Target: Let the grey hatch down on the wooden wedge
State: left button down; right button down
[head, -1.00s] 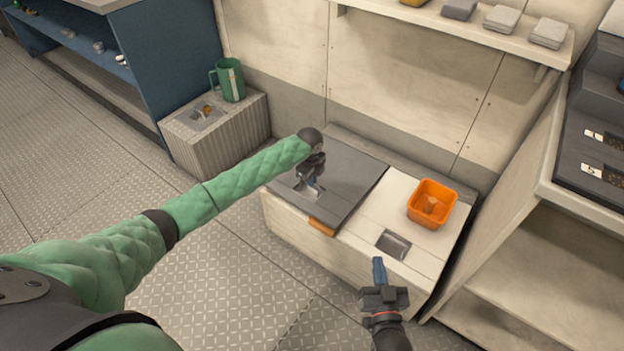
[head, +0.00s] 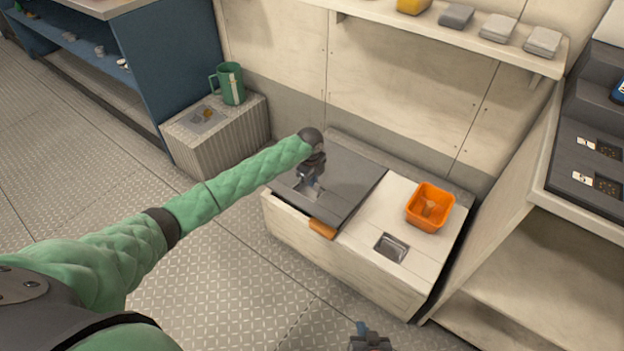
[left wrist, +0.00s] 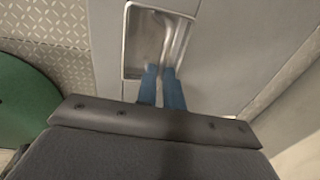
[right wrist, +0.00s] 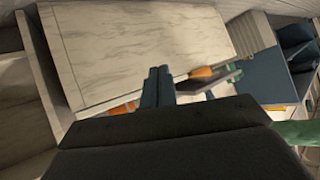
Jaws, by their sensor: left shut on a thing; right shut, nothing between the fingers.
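The grey hatch (head: 345,183) covers the left part of the pale locker top, close to flat, with its right edge a little above the white top. The orange-brown wooden wedge (head: 322,228) sticks out from under its front right corner; how firmly the hatch rests on it is hard to tell. My left gripper (head: 314,189) is shut on the pull in the hatch's metal recess; its blue fingers (left wrist: 162,76) reach into that recess in the left wrist view. My right gripper (head: 366,333) is shut and empty, low in front of the locker and partly out of frame.
An orange bin (head: 430,206) and a recessed metal pull (head: 391,247) are on the locker's white right half. A green mug (head: 230,84) stands on a ribbed box at left. A shelf (head: 460,38) runs above; a cabinet stands at right. The floor in front is clear.

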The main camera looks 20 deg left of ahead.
pick_arm(q)
jog(key=shift+w+r, duration=0.3)
jog(key=shift+r, duration=0.25)
pick_arm(e)
jog(key=s+f+g, duration=0.2)
jog(key=s+f, duration=0.3)
jog(key=f, duration=0.1)
jog(key=shift+s+d+g, duration=0.3)
jog(key=shift+s+d, duration=0.1)
